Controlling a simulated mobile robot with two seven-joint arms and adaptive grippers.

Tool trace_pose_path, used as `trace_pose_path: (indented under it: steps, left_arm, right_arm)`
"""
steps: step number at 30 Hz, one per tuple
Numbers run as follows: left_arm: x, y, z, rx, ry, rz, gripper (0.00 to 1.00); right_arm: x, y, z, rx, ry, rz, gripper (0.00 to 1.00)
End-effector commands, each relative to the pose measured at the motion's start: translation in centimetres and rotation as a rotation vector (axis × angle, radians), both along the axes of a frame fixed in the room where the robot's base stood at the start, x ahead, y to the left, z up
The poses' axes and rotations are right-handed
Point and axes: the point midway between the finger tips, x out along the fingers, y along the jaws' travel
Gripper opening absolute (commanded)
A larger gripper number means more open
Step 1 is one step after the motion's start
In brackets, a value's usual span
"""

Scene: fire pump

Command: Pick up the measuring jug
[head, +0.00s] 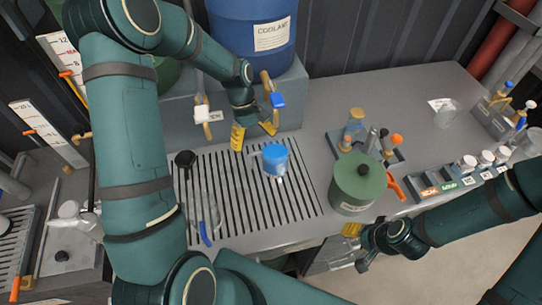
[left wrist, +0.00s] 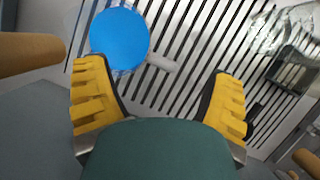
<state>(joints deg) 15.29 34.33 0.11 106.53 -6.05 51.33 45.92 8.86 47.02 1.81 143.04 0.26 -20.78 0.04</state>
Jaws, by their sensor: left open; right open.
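The jug that looks like the measuring jug (head: 275,160) is a small clear vessel showing blue at its top, with a pale handle. It stands on the slotted drain grate (head: 230,215). It also shows in the left wrist view (left wrist: 119,38), its pale handle pointing into the space ahead of my fingers. My left gripper (head: 253,134) is open and empty, just behind and left of the jug, apart from it as far as I can tell. My right gripper (head: 356,247) is open and empty at the bench's front edge, below the green pot (head: 358,186).
A blue coolant drum (head: 252,35) stands on a grey plinth behind, with taps hanging near my left gripper. A clear vessel (head: 204,212) and a black-headed tool (head: 185,159) are on the grate's left. A tool tray (head: 340,143) lies right; bench behind it is partly clear.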

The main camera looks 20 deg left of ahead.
Motion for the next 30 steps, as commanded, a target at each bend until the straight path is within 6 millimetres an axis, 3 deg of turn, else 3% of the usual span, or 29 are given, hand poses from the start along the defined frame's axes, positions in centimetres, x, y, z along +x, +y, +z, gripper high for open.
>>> trace_pose_path:
  steps: [13,23,26,30]
  left_arm:
    - [-1.3,-1.9,-5.1,-0.002,0.003,-0.002,0.84]
    - [-1.4,-2.1,-5.7,0.0,0.0,0.0,0.84]
    - [-1.4,-2.1,-5.7,0.0,0.0,0.0,0.55]
    - [-1.4,-2.1,-5.7,0.0,0.0,0.0,0.06]
  right_arm:
    - [0.0,0.0,0.3,0.001,0.0,0.0,0.47]
    - [0.0,0.0,0.3,0.001,0.0,0.0,0.47]
    - [0.0,0.0,0.3,0.001,0.0,0.0,0.47]
    - [0.0,0.0,0.3,0.001,0.0,0.0,0.47]
